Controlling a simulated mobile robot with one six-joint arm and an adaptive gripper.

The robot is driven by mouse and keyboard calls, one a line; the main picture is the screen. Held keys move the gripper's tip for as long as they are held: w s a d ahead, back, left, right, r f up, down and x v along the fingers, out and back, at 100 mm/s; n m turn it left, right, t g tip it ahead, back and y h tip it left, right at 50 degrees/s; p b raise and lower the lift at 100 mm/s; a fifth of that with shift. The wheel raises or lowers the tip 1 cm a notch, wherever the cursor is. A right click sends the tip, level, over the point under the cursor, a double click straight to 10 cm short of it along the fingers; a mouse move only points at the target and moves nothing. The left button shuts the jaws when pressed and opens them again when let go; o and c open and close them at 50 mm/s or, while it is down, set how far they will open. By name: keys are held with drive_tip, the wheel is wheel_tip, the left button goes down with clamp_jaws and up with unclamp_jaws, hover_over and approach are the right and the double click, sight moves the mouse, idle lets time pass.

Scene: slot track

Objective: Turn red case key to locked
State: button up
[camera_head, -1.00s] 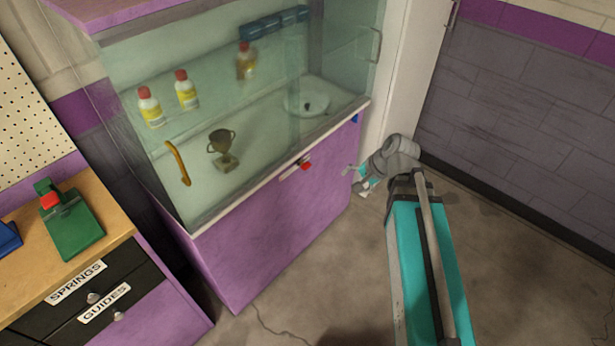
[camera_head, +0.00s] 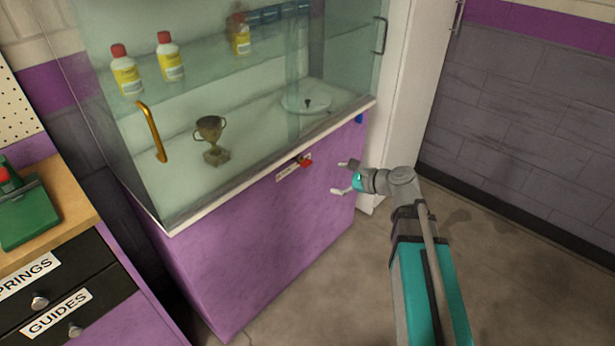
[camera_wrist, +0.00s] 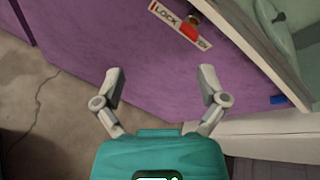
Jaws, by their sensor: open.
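The red case key (camera_head: 305,162) sits in its lock on the front of the purple cabinet (camera_head: 270,235), just under the glass case's white sill. In the wrist view the red key (camera_wrist: 188,32) is at the top, beside a white label (camera_wrist: 165,14) reading LOCK; the rest of the label is partly hidden by the key. My gripper (camera_head: 342,178) is open and empty, to the right of the key and slightly below it, apart from it. In the wrist view my open gripper (camera_wrist: 161,80) points at the purple panel, with the key beyond the fingertips.
The glass case above holds a trophy (camera_head: 211,140), several bottles and a white round plate (camera_head: 305,98). A gold handle (camera_head: 152,132) is on the glass. A blue item (camera_head: 359,118) is at the cabinet's right corner. Drawers (camera_head: 55,290) stand left; floor is clear.

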sight(309, 164)
drive_tip(key=w+d+f+m+t+y+b, duration=0.1)
drive_tip(key=w+f+m+t+b, duration=0.3)
drive_tip(key=m+b, duration=0.4)
drive_tip(key=f+y+b, duration=0.1)
drive_tip(key=b, duration=0.1)
drive_tip(key=shift+w+f+b, duration=0.15)
drive_tip(key=shift+f+b, duration=0.05)
drive_tip(key=shift+b, duration=0.1)
drive_tip(key=shift+w, duration=0.1)
drive_tip(key=x, duration=1.3)
drive_tip(key=shift+w+a+r, duration=0.1)
drive_tip(key=shift+w+a, duration=0.05)
drive_tip(key=shift+a, duration=0.15)
drive_tip(key=shift+c, duration=0.2)
drive_tip(key=c, duration=1.1)
